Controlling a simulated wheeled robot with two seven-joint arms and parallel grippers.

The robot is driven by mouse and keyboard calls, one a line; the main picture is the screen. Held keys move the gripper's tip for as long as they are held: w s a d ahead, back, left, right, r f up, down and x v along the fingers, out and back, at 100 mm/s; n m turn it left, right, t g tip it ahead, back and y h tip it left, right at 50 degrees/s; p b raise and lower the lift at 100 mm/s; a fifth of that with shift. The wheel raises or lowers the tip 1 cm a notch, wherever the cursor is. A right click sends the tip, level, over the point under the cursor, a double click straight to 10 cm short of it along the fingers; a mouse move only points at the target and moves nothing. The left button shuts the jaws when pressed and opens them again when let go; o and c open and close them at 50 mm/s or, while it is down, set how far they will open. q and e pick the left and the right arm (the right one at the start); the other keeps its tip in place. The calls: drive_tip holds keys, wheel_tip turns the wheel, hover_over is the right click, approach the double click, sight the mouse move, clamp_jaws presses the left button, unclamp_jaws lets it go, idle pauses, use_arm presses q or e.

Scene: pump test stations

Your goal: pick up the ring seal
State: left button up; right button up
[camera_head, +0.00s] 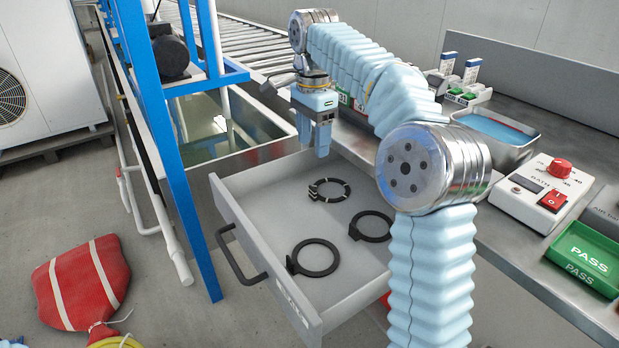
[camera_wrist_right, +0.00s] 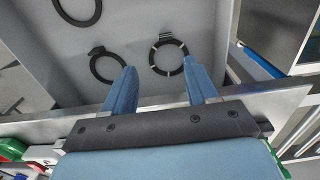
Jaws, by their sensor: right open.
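Three black rings lie apart on the floor of an open grey drawer (camera_head: 262,222). One ring with pale bands (camera_head: 347,189) lies at the back; it also shows in the right wrist view (camera_wrist_right: 153,56). A plain black ring with a tab (camera_head: 374,239) lies to its right and nearer. Another plain ring with a tab (camera_head: 316,274) lies nearest the drawer front. I cannot tell by label which is the ring seal. My right gripper (camera_head: 322,150) is open and empty, above the drawer's back edge. In the wrist view its fingers (camera_wrist_right: 160,68) point towards the banded ring. My left gripper is not in view.
The drawer's raised walls surround the rings. A steel bench at right carries a metal tray of blue liquid (camera_head: 500,128), a control box (camera_head: 541,194) and a green PASS bin (camera_head: 584,257). A blue frame post (camera_head: 168,150) stands left of the drawer.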

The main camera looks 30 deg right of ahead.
drive_tip(key=f+b, duration=0.1)
drive_tip(key=f, duration=0.2)
drive_tip(key=f+b, duration=0.1)
drive_tip(key=f, duration=0.3)
drive_tip(key=shift+w+d+f, duration=0.1)
drive_tip(key=shift+w+f, duration=0.1)
drive_tip(key=shift+f, duration=0.1)
drive_tip(key=f, duration=0.5)
drive_tip(key=shift+w+d+b, duration=0.35)
drive_tip(key=shift+f, duration=0.55)
drive_tip(key=c, duration=0.8)
